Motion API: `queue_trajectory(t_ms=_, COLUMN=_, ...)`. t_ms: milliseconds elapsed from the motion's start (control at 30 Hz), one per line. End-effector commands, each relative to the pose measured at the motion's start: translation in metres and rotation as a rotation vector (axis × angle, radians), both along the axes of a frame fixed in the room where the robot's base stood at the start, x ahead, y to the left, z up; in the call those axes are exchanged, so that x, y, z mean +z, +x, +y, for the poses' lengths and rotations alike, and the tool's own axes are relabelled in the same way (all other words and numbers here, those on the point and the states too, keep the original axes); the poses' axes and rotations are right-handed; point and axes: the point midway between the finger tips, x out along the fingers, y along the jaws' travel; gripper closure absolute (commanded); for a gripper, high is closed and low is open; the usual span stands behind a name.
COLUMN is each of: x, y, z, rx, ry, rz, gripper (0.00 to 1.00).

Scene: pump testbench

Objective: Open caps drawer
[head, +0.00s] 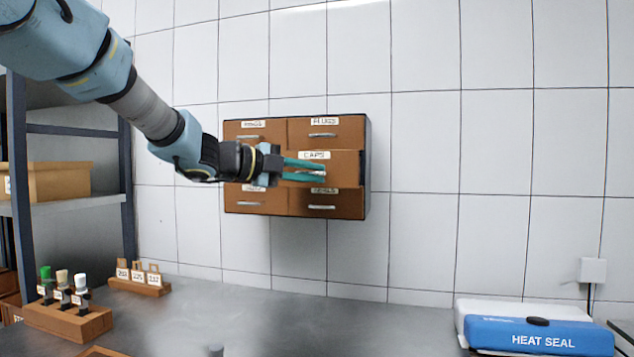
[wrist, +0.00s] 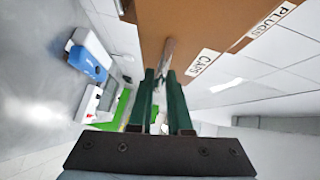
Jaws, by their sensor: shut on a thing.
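The caps drawer (head: 343,168) is in the right column, middle row of a brown wall cabinet, and its front carries a CAPS label. In the head view its front stands a little forward of the drawers around it, so it looks partly pulled out. My gripper (head: 322,172) reaches in from the left with its green fingers at the drawer front. In the wrist view my gripper (wrist: 163,90) is shut on the metal handle (wrist: 167,52) of the caps drawer front (wrist: 190,25). The fingers hide much of the handle.
The plugs drawer (head: 345,131) is above, and another drawer (head: 345,203) is below with its label partly covered. A grey bench (head: 260,315) runs beneath the cabinet. A blue heat sealer (head: 540,335) stands at the right. A wooden vial rack (head: 65,318) is at the left.

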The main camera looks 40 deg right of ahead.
Motion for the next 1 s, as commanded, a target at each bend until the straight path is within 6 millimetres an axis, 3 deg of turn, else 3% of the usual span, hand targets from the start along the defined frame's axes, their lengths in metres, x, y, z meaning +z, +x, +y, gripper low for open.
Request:
queue_trajectory(t_ms=33, x=-0.0073, y=-0.0017, z=0.0053, rx=0.003, ry=0.010, rz=0.000, gripper=1.00)
queue_trajectory(t_ms=433, x=-0.0072, y=-0.0043, z=0.0099, rx=0.003, ry=0.012, rz=0.003, gripper=1.00)
queue_trajectory(t_ms=467, x=-0.0072, y=-0.0043, z=0.0099, rx=0.003, ry=0.012, rz=0.003, gripper=0.80)
queue_trajectory(t_ms=667, x=-0.0050, y=-0.0045, z=0.0095, rx=0.003, ry=0.008, rz=0.003, gripper=0.58)
queue_trajectory(t_ms=1000, x=-0.0017, y=-0.0034, z=0.0147, rx=0.003, ry=0.003, rz=0.000, gripper=0.58)
